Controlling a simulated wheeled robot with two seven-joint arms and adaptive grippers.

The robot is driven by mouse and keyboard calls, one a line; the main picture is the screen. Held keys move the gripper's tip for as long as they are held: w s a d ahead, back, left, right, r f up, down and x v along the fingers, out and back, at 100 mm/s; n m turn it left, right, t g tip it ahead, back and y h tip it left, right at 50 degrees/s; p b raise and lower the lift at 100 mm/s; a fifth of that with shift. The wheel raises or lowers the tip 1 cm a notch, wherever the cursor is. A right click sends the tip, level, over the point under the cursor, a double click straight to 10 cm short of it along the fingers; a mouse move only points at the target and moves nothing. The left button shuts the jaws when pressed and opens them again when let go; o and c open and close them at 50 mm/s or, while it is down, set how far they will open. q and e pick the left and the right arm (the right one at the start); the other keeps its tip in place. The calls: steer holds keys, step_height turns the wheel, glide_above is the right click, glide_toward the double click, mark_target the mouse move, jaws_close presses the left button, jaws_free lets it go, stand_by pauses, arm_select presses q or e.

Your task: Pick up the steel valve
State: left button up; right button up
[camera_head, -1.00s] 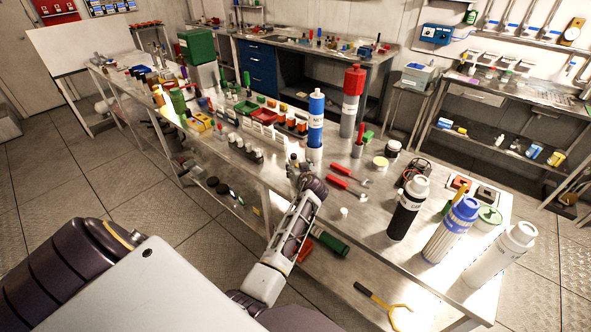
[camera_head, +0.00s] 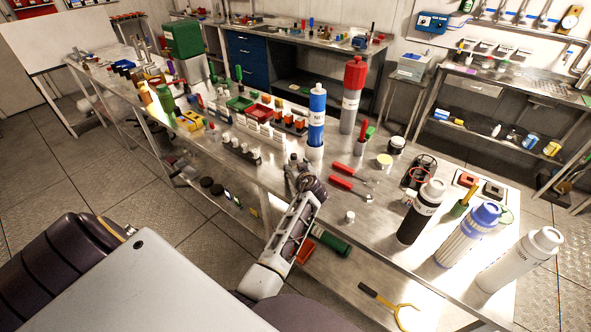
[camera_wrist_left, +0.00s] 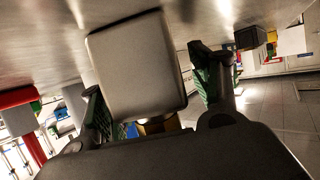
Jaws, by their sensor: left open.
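My right gripper is not in view.
Black (camera_head: 420,212), blue-capped (camera_head: 468,235) and white (camera_head: 520,260) bottles stand at the near right.

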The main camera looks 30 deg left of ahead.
arm_select(q)
steer(key=shift+s+d+r, duration=0.1)
steer(key=shift+d+r, duration=0.05)
steer(key=shift+c, duration=1.3)
jaws_close()
